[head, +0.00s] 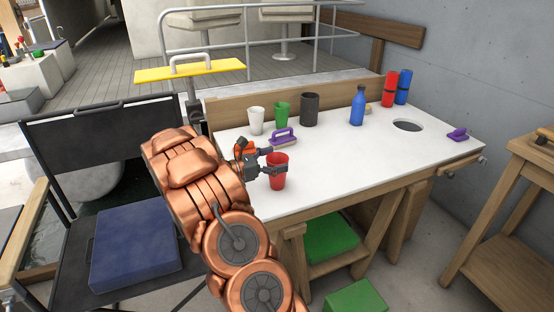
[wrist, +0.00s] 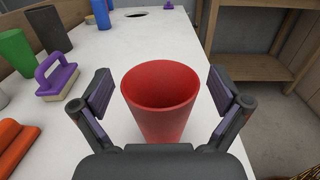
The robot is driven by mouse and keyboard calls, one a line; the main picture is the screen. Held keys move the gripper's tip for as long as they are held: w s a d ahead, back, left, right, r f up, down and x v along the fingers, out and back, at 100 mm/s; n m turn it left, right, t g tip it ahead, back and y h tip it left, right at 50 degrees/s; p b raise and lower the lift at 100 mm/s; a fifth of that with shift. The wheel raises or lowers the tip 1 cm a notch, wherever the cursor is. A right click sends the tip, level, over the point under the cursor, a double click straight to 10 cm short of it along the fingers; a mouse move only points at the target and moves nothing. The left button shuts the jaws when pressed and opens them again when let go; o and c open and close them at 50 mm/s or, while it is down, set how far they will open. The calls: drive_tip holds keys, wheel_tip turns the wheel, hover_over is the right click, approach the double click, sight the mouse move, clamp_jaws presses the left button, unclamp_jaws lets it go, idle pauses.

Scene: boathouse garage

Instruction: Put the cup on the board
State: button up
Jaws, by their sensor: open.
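A red cup (head: 278,172) stands upright on the white-topped workbench (head: 340,150), near its front left edge. My gripper (head: 269,161) is open at the cup. In the wrist view the red cup (wrist: 161,105) sits between the two spread fingers, with a visible gap on each side. The cup is empty inside; its lower part is hidden by my gripper's body. No plain board shows on the bench; a flat yellow panel (head: 190,70) is behind the bench to the left, and I cannot tell if it is the board.
A purple-handled brush (head: 283,137), white cup (head: 256,121), green cup (head: 281,112) and dark cup (head: 310,109) stand behind the red cup. A blue bottle (head: 357,105) and a round hole (head: 408,125) are farther right. The bench's middle is clear.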

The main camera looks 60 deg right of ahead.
drive_tip(key=v, duration=1.2)
drive_tip(key=shift+c, duration=0.3)
clamp_jaws()
idle(0.6)
idle(1.1)
drive_tip(key=s+a+r+m+y+p, duration=0.3)
drive_tip(key=s+a+r, duration=0.3)
drive_tip(key=s, duration=0.1)
drive_tip(key=s+a+r+m+t+y+p, duration=0.2)
drive_tip(key=s+a, duration=0.4)
drive_tip(key=a, duration=0.4)
drive_tip(key=s+a+r+m+t+y+p, duration=0.2)
drive_tip(key=s+a+y, duration=0.4)
drive_tip(key=a, duration=0.5)
drive_tip(key=s+a+r+m+t+y+p, duration=0.2)
drive_tip(key=s+a, duration=0.5)
drive_tip(key=a, duration=0.4)
drive_tip(key=m+t+y+p, duration=0.1)
drive_tip(key=m+y+p, duration=0.1)
drive_tip(key=shift+m+t, duration=0.3)
drive_tip(key=shift+t, duration=0.1)
